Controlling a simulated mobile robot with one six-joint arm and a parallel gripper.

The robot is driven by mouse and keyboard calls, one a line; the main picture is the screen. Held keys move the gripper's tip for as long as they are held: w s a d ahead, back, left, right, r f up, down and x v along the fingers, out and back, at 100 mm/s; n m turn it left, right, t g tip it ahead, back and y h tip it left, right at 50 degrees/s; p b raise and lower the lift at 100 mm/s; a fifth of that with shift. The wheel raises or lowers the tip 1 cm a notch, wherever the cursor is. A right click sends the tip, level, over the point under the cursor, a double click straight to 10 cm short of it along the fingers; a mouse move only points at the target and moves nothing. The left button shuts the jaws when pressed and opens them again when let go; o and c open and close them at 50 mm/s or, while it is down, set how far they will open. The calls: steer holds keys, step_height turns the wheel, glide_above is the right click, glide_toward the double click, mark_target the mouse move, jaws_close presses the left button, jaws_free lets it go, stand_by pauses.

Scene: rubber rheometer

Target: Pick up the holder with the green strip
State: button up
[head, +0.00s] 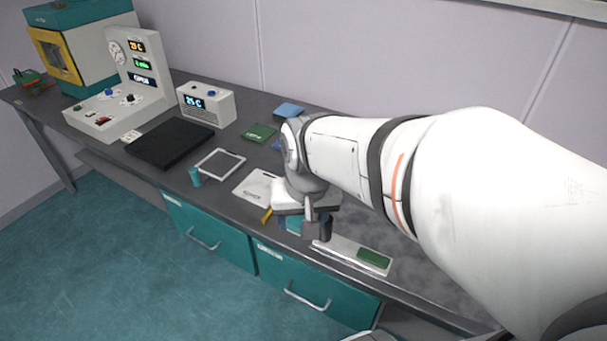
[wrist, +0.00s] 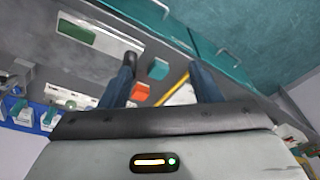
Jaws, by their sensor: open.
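The holder (head: 338,247) is a long white plate lying near the front edge of the bench, with a green strip (head: 374,258) at its right end. A dark upright post (head: 326,229) stands at its left end. In the wrist view the holder (wrist: 105,44) is at the upper left, green strip farthest away, and the dark post (wrist: 130,60) is close to the left fingertip. My gripper (head: 310,222) is open and points down over the bench by the post end. The wrist view shows its two fingers (wrist: 164,72) apart, with nothing gripped.
A teal block (wrist: 158,68), an orange block (wrist: 140,91) and a yellow stick (wrist: 172,87) lie below and between my fingers. A white sheet (head: 254,187), a framed pad (head: 220,163) and a black plate (head: 170,142) lie leftward. Drawers (head: 300,290) are below the front edge.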

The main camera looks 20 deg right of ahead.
steer(key=w+d+f+m+p, duration=0.1)
steer(key=w+d+f+m, duration=0.1)
steer(key=w+d+m, duration=0.1)
steer(key=w+d+f+m+g+p, duration=0.1)
steer(key=w+d+f+m, duration=0.1)
steer(key=d+m, duration=0.2)
steer(key=w+d+f+m+g+p, duration=0.1)
steer(key=w+d+f+m, duration=0.2)
steer(key=shift+w+d+f, duration=0.1)
steer(key=shift+w+d, duration=0.15)
steer(key=shift+w, duration=0.05)
step_height(320, 180, down, 2)
steer(key=shift+f+m+p, duration=0.25)
steer(key=shift+m+p, duration=0.05)
steer(key=shift+w+f+p, duration=0.2)
steer(key=shift+f+p, duration=0.15)
steer(key=shift+f, duration=1.05)
steer(key=shift+w+f+p, duration=0.2)
steer(key=shift+f+p, duration=0.15)
steer(key=shift+f, duration=1)
steer(key=shift+c, duration=0.4)
jaws_close()
